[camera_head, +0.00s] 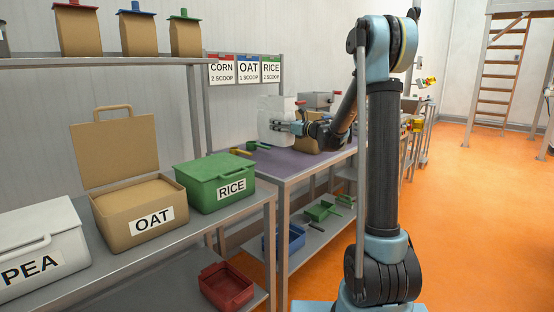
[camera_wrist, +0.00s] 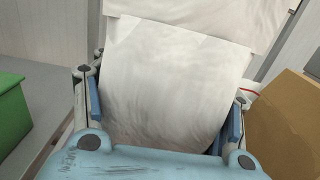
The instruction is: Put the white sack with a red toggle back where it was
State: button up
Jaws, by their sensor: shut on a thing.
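The white sack (camera_head: 275,112) is at the far end of the purple-topped bench, near the wall. In the wrist view the white sack (camera_wrist: 175,85) fills the middle, between the two blue fingers. My gripper (camera_head: 285,128) is shut on it, with a finger on each side in the wrist view (camera_wrist: 165,95). A small red piece (camera_head: 300,102) shows by the sack's right upper side; I cannot tell if it is the toggle. The sack's underside is hidden, so I cannot tell whether it touches the bench.
A brown box or sack (camera_wrist: 285,125) is close on the right and a green bin (camera_wrist: 12,112) on the left in the wrist view. The near bench holds PEA (camera_head: 40,255), OAT (camera_head: 140,215) and RICE (camera_head: 215,183) bins. Small green tools (camera_head: 252,145) lie on the purple bench top.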

aim_at(281, 143)
notch_tip(281, 143, down, 9)
jog(key=shift+f, duration=0.2)
dwell(0.4)
jog(key=o, duration=1.4)
jog(key=v, duration=1.2)
